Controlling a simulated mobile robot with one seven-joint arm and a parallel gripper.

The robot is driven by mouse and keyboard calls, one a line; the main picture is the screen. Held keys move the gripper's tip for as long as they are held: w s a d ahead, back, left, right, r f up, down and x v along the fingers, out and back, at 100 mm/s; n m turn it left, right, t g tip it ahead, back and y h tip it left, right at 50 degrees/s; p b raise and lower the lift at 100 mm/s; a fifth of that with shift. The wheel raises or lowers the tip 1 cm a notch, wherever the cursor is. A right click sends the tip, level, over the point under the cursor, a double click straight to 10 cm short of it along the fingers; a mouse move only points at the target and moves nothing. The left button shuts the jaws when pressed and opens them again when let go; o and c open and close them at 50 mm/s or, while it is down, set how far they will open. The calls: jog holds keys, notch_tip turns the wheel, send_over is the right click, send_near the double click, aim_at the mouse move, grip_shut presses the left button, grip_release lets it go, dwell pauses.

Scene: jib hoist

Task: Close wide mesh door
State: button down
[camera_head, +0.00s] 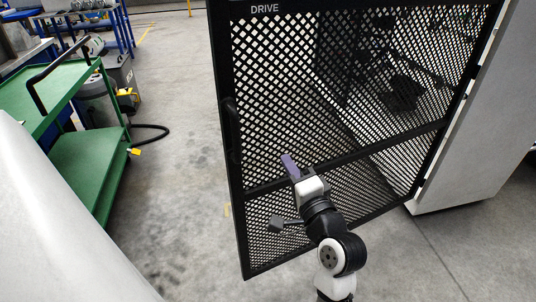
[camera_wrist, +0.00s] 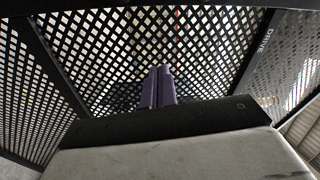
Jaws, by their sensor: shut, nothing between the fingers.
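The wide mesh door (camera_head: 285,75) has a black frame, diamond mesh and the word DRIVE on its top rail. It stands ajar, hinged at the right on a pale cabinet, with its free edge at the left. A black handle (camera_head: 231,125) is on the left edge. My gripper (camera_head: 289,164) is shut and empty, in front of the lower part of the door near the middle rail. In the wrist view, its purple fingers (camera_wrist: 158,87) are together, with the mesh (camera_wrist: 110,50) close behind them. I cannot tell whether they touch the door.
The pale cabinet side (camera_head: 480,130) stands at the right. A green cart (camera_head: 85,160) with a black handle is at the left, beside a grey bin and a black cable (camera_head: 150,130). The concrete floor between cart and door is clear.

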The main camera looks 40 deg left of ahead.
notch_tip(320, 180, down, 4)
jog(key=d+m+g, duration=0.1)
jog(key=d+m, duration=0.1)
jog(key=p, duration=0.3)
send_near(261, 144)
jog(key=shift+g+h, duration=0.3)
jog(key=shift+h, duration=0.1)
jog(key=x, duration=0.7)
jog(key=shift+d+r, duration=0.1)
jog(key=shift+r, duration=0.2)
